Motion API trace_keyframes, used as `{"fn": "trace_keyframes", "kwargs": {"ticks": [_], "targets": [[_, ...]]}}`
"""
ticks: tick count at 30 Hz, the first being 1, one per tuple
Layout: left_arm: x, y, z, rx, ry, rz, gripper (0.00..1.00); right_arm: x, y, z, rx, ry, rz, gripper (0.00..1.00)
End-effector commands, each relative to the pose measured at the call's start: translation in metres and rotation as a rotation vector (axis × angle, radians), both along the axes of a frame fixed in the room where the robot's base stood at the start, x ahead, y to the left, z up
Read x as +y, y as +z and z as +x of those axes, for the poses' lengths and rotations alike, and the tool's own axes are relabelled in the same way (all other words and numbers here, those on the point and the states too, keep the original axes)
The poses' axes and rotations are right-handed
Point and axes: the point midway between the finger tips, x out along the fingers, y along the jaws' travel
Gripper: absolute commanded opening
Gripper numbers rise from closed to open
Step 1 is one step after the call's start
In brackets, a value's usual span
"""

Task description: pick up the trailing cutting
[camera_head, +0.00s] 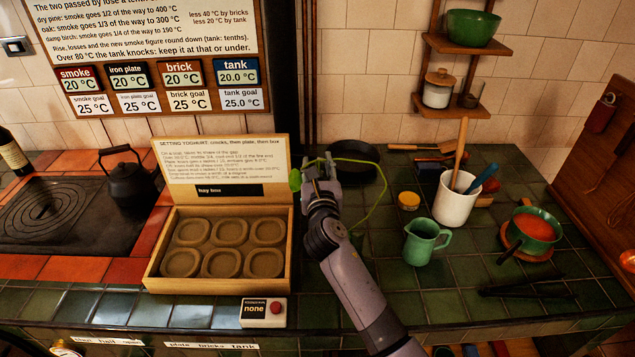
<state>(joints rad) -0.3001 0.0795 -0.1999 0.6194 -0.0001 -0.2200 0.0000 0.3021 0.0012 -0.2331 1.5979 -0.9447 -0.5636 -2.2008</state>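The trailing cutting is a thin bright green vine (388,190) that loops out to the right of my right gripper and curves back down behind my arm. A green leafy end (295,179) shows at the left side of the gripper. My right gripper (318,168) is at the back of the green tiled counter, just right of the hay box, and overlaps the cutting in the camera_head view. The fingers hide part of the cutting, and I cannot tell whether they are closed on it. My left gripper is not in view.
The hay box (218,283) stands left of my arm, with a black kettle (131,183) on the stove beyond. A dark round pan (353,152) lies behind. Right are a green jug (424,243), a white utensil crock (455,205) and a green pot (532,238).

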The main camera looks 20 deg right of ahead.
Motion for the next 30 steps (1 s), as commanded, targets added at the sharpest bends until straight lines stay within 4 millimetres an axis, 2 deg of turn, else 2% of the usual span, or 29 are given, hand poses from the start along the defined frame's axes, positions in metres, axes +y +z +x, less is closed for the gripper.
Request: {"fn": "trace_keyframes", "kwargs": {"ticks": [2,16,30], "targets": [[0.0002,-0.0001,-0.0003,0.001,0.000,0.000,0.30,0.0000,-0.0001,-0.0002,0.000,0.000,0.000,0.32],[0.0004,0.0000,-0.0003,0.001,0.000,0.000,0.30,0.0002,-0.0001,-0.0004,0.000,0.000,0.000,0.00],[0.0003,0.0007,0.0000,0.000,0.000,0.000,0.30,0.0001,0.0033,-0.0003,-0.001,0.000,-0.001,0.00]]}}
